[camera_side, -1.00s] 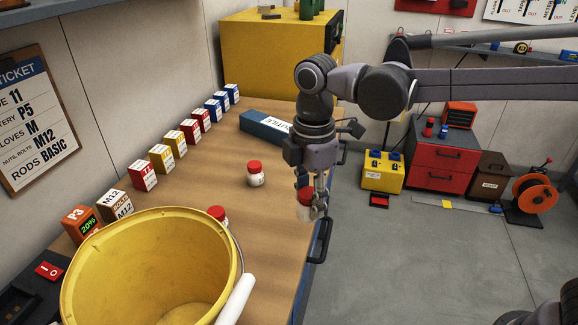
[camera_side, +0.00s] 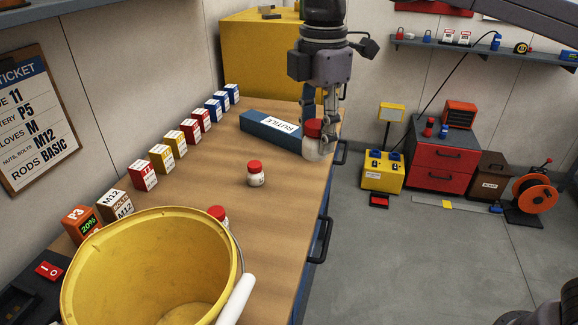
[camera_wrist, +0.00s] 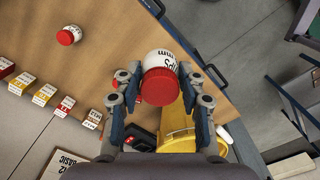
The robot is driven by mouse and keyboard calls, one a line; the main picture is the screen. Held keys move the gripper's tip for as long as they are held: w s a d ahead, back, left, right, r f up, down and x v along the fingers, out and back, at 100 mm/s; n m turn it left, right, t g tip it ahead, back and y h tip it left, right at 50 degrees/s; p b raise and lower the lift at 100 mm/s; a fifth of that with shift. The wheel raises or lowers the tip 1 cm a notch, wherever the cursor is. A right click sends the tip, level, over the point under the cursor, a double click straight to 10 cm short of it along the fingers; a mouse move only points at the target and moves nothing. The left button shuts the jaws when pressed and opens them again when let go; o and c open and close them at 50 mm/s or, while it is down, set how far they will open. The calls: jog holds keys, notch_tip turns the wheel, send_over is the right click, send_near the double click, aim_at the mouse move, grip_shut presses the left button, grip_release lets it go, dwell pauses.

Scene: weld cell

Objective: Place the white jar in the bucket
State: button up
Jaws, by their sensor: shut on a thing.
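My gripper (camera_side: 320,118) is shut on a white jar with a red lid (camera_side: 318,147), held upright near the bench's right edge, in front of the blue RUTILE box. In the wrist view the held jar (camera_wrist: 160,75) sits between both fingers of my gripper (camera_wrist: 162,88). The yellow bucket (camera_side: 82,262) stands at the near left of the bench, empty as far as I can see inside; it is partly hidden by my gripper in the wrist view (camera_wrist: 178,142). A second white jar with a red lid (camera_side: 256,176) stands mid-bench. A third jar (camera_side: 219,216) is partly hidden behind the bucket rim.
A row of small boxes (camera_side: 162,157) lines the wall side of the wooden bench (camera_side: 215,175). The blue RUTILE box (camera_side: 268,131) lies at the back. The bucket's white handle grip (camera_side: 236,299) hangs on its right side. The mid-bench has free room around the standing jar.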

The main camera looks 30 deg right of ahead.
jog(key=s+a+r+n, duration=0.15)
jog(key=a+n, duration=0.25)
jog(key=a, duration=1.3)
jog(key=s+a+f+n, duration=0.2)
jog(key=s+a+n, duration=0.2)
jog(key=s+a, duration=0.7)
jog(key=f, duration=0.7)
jog(key=w+a+f, duration=0.1)
jog(key=f, duration=0.6)
jog(key=w+a+f, duration=0.1)
jog(key=f, duration=0.6)
jog(key=shift+a+f, duration=0.1)
jog(key=shift+a, duration=0.1)
jog(key=shift+f, duration=0.15)
jog(key=o, duration=1.2)
